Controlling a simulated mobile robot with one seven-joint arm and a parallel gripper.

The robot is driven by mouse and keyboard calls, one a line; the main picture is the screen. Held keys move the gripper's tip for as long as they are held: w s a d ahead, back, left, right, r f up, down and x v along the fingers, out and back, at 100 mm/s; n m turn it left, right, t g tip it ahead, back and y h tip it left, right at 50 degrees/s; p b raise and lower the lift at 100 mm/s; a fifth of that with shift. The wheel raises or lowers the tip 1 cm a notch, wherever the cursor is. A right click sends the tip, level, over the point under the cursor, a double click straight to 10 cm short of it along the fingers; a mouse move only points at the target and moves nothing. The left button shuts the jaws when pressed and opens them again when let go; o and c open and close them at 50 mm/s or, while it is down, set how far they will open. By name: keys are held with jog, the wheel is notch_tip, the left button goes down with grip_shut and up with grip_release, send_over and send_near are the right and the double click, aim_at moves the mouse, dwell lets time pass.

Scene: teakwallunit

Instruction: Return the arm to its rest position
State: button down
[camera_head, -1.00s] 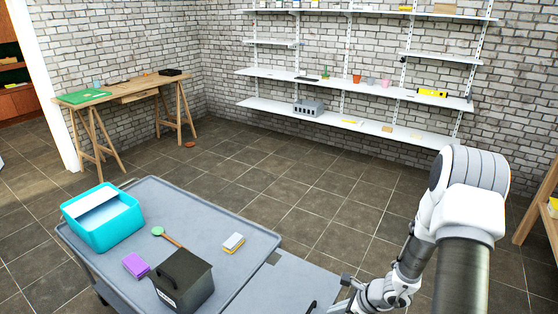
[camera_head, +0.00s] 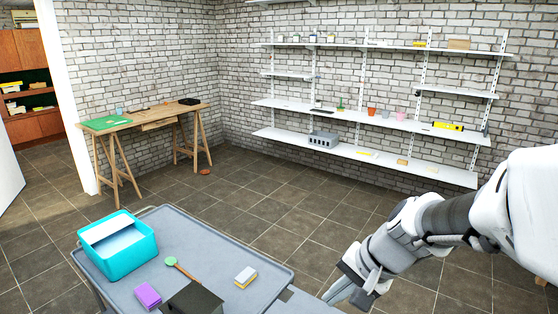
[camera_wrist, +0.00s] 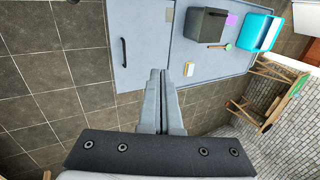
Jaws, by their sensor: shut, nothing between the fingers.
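My arm (camera_head: 430,225) reaches in from the right side of the head view, bent, with its end pointing down and left. My gripper (camera_head: 335,294) is beside the right end of the grey cart top (camera_head: 215,245). In the wrist view my gripper (camera_wrist: 163,75) is shut, its two fingers together with nothing between them. The fingers overlap the cart's edge in that view; I cannot tell the height above it.
The cart carries a turquoise bin (camera_head: 118,245), a purple block (camera_head: 148,295), a dark box (camera_head: 193,300), a green-headed brush (camera_head: 181,268) and a sponge-like block (camera_head: 245,277). A wooden trestle table (camera_head: 140,120) and white wall shelves (camera_head: 370,115) stand behind. Open tiled floor lies between.

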jog(key=s+d+r+n+t+h+p, duration=0.1)
jog(key=s+d+r+n+t+h, duration=0.1)
jog(key=s+r+n, duration=0.5)
jog(key=s+d+r+h, duration=0.1)
jog(key=s+r+h, duration=0.1)
jog(key=s+r, duration=0.1)
jog(key=shift+s+d+r, duration=0.25)
jog(key=shift+s+d, duration=0.15)
jog(key=shift+s, duration=0.35)
jog(key=shift+a, duration=0.15)
dwell(1.4)
